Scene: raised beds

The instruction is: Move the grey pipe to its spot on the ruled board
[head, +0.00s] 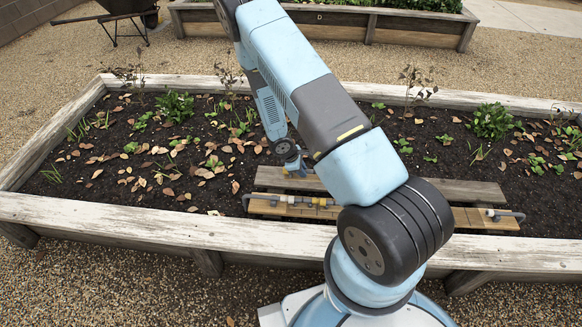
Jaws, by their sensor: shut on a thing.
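The ruled board (263,208), a light wooden plank, lies along the near side of the raised bed, its middle hidden by my arm. On its left part lies a run of grey pipe with a dark elbow (247,198) and a yellowish fitting (321,202). Another grey fitting with a dark bent end (507,215) is at its right end. My gripper (298,172) points down just behind the board, small and partly covered by my arm. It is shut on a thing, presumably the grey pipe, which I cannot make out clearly.
A weathered grey plank (455,190) lies behind the board. The bed's pale timber rim (130,214) runs in front. Dark soil with leaves and small plants (175,105) surrounds the planks. A second bed (410,32) and a wheelbarrow (110,12) stand farther back on gravel.

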